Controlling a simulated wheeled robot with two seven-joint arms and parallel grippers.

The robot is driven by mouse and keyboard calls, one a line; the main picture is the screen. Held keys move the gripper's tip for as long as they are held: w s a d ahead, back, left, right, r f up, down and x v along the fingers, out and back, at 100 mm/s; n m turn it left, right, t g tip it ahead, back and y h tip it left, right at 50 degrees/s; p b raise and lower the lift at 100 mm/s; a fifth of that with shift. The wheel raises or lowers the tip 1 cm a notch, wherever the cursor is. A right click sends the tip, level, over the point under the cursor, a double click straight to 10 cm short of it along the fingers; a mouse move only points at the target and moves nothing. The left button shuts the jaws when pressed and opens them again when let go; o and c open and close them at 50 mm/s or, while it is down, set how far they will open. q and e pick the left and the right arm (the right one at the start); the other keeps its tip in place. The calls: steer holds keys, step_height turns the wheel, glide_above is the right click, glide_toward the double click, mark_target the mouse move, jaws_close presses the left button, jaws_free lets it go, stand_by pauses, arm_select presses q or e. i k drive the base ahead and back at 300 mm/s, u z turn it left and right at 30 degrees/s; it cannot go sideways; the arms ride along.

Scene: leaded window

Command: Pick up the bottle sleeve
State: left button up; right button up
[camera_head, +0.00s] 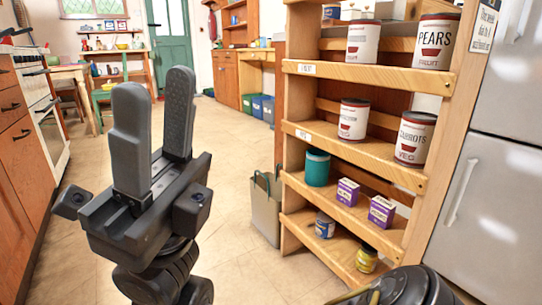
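A teal cylinder (317,167), which looks like the bottle sleeve, stands upright at the left end of a middle shelf of the wooden rack.
The wooden rack (373,157) also holds white-and-red cans (354,119), purple boxes (381,211) and small jars (366,258). A bag (266,211) stands on the floor against its left side. A fridge (494,210) is at right. Open tiled floor lies left of the rack.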

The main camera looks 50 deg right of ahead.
mark_target(317, 160)
steer(key=i, duration=0.7)
steer(key=z, duration=3.55)
steer(key=k, duration=0.2)
steer(key=z, duration=0.1)
steer(key=i, duration=0.25)
